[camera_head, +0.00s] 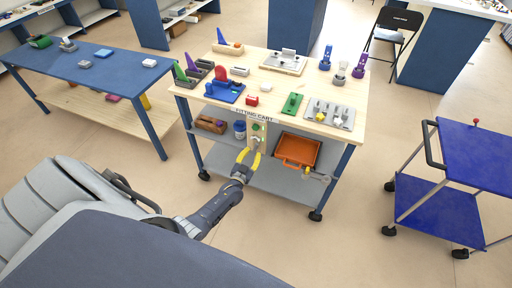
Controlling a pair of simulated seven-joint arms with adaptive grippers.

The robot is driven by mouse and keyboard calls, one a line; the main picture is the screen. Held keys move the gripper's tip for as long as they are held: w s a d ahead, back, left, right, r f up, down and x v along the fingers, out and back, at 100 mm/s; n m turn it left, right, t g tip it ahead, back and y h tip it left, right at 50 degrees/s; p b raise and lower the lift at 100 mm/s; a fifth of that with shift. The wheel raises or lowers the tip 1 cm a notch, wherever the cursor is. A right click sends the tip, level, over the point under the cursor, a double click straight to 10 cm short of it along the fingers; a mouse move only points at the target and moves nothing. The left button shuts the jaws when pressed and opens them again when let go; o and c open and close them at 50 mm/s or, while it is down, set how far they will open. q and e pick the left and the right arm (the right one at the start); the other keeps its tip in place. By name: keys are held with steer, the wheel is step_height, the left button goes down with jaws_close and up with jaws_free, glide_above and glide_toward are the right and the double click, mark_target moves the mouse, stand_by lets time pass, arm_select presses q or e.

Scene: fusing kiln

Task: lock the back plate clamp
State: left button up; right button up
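My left gripper (252,155) has yellow fingers and reaches up toward the front of the fitting cart (205,116). Its fingers are spread apart with a visible gap. They are just below a pale upright panel (257,144) under the cart's sign, with a green round part (257,127) near the panel's top. I cannot tell whether the fingers touch the panel. Which fixture is the back plate clamp is not clear at this size. My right gripper does not show.
An orange tray (297,149) is on the cart's front right, with a grey and yellow tool (315,174) below it. A blue bottle (240,129) stands on the left. Colored fixtures crowd the cart top. A blue trolley (440,207) stands right, a blue table (112,72) left.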

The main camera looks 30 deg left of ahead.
mark_target(256, 147)
arm_select(q)
steer(key=shift+w+a, duration=0.25)
steer(key=shift+w, duration=0.95)
steer(key=shift+w+a, duration=0.2)
steer(key=shift+w, duration=0.95)
steer(key=shift+c, duration=0.3)
jaws_close()
